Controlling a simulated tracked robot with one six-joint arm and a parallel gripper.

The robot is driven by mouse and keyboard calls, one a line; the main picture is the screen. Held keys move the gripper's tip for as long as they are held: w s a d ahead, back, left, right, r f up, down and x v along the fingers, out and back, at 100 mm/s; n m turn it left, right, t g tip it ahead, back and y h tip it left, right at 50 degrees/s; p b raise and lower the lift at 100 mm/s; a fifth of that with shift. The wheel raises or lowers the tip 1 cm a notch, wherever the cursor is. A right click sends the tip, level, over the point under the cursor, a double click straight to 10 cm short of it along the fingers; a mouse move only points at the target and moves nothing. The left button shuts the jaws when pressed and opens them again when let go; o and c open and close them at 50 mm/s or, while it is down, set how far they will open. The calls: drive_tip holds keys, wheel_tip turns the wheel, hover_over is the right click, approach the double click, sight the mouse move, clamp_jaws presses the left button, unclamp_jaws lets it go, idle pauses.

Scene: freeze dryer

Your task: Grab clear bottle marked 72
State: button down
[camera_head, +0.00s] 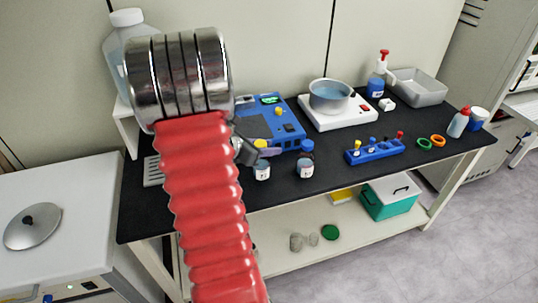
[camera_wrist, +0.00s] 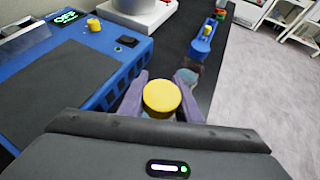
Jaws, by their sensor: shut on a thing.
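My gripper (camera_wrist: 161,98) is shut on a small bottle with a yellow cap (camera_wrist: 161,95), seen from above between the two fingers. In the head view the same yellow-capped bottle (camera_head: 262,171) stands upright at the front edge of the black bench, with my gripper (camera_head: 258,154) at its top. Its label is too small to read, so I cannot tell whether it says 72. A clear bottle with a blue cap (camera_head: 306,168) stands apart to its right.
A blue device (camera_head: 285,128) with a display lies close behind the bottles. A hot plate (camera_head: 338,114) with a pan (camera_head: 329,95), a blue rack (camera_head: 375,151) and a red-capped bottle (camera_head: 458,123) stand further right. The bench front between bottles and rack is free.

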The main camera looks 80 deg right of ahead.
wheel_tip(320, 180, up, 7)
idle(0.3)
drive_tip(key=shift+w, duration=0.15)
idle(0.4)
